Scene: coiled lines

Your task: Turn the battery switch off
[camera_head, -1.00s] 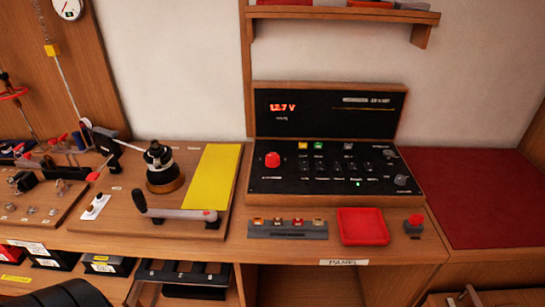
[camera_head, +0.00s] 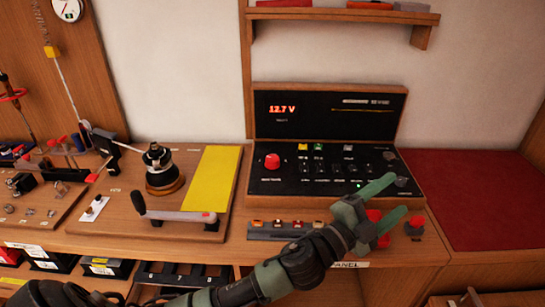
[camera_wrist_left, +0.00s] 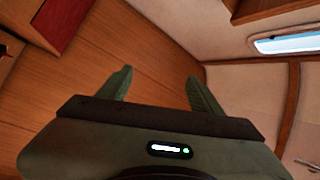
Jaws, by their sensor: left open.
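The black switch panel (camera_head: 330,188) lies on the wooden desk, with its raised back (camera_head: 365,112) showing a red "12.7 V" readout (camera_head: 283,108). A round red knob (camera_head: 272,161) stands on its left part and a grey knob (camera_head: 401,181) on its right; the labels are too small to read, so I cannot tell which is the battery switch. My left gripper (camera_head: 398,196) is open and empty, in front of the panel's right side. Its upper finger covers part of the panel near the grey knob. In the left wrist view both fingers (camera_wrist_left: 158,76) are spread apart. My right gripper is not visible.
A winch with a handle (camera_head: 180,215) is further left. The red mat (camera_head: 470,200) is bare.

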